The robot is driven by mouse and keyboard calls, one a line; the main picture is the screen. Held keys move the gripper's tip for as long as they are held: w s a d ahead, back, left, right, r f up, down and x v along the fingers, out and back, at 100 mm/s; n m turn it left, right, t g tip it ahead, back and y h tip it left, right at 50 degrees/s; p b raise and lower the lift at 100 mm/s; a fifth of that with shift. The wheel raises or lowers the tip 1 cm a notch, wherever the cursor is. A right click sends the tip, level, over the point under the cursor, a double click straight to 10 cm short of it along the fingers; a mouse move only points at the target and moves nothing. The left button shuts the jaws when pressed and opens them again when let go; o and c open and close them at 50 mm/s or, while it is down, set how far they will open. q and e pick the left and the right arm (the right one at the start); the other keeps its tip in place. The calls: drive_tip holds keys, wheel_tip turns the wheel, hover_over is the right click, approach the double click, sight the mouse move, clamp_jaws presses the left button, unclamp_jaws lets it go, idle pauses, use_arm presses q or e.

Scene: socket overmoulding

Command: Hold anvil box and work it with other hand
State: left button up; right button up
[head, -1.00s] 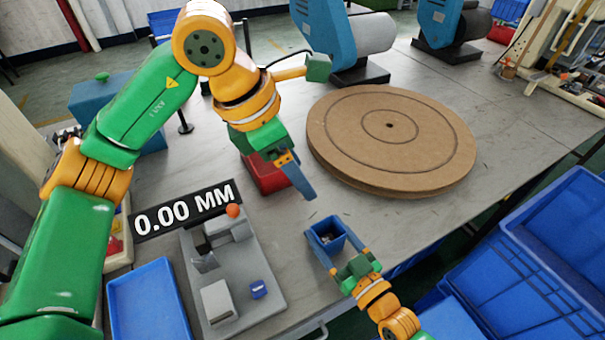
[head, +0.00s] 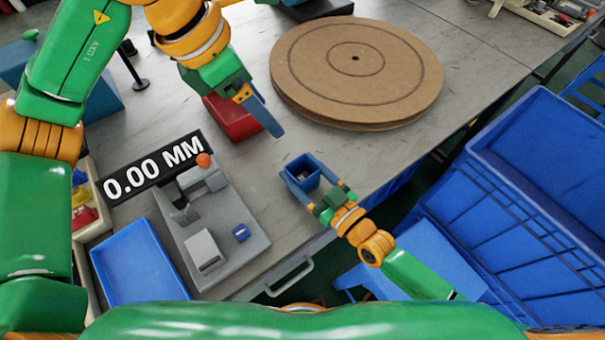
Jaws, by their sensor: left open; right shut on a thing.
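In the head view my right gripper (head: 320,185) is shut on a small dark blue open box (head: 302,172) near the table's front edge. Something small and light shows inside the box, too small to identify. My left gripper (head: 270,124) is open and empty. It hangs above the table, up and left of the box and apart from it, beside a red block (head: 232,118).
A grey gauge fixture (head: 245,255) with a small blue piece (head: 240,233) and a "0.00 MM" display (head: 153,178) stands left of the box. A blue tray (head: 140,265) lies beside it. A round brown turntable (head: 400,85) stands behind. Blue crates (head: 500,220) are at right.

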drive_tip(key=o, duration=1.3)
